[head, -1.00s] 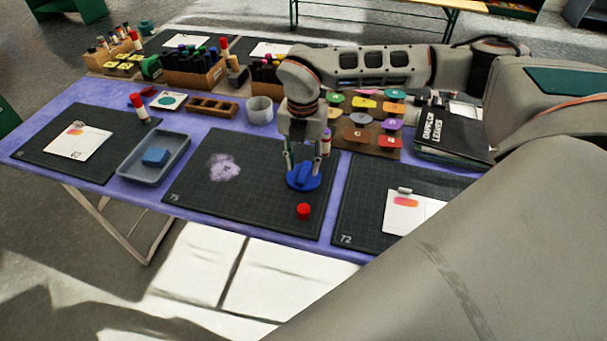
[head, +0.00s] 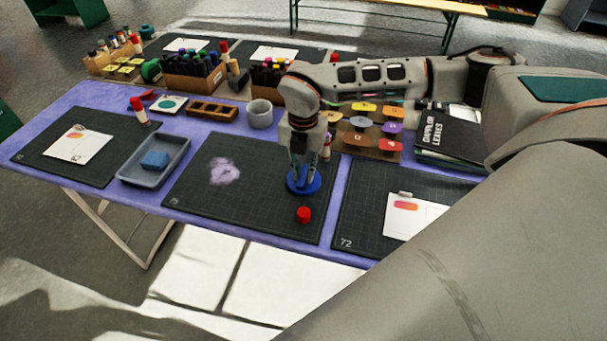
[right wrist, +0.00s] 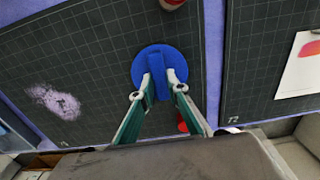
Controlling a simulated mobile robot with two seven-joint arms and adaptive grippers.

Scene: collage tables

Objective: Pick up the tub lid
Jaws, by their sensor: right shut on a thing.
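The tub lid is a round blue disc with a raised bar handle (head: 313,188), on the dark cutting mat in the middle of the table. My right gripper (head: 300,172) comes down from above it. In the right wrist view the fingers (right wrist: 160,80) stand on both sides of the bar of the lid (right wrist: 148,55) and are shut on it. The lid appears to be at mat level; I cannot tell any gap beneath it. My left gripper is not in view.
A red cap (head: 303,215) lies just in front of the lid on the mat (head: 250,215). A grey tray (head: 128,178) with a blue block (head: 155,160) stands to the left. A grey cup (head: 260,114) and a wooden holder (head: 212,108) stand behind.

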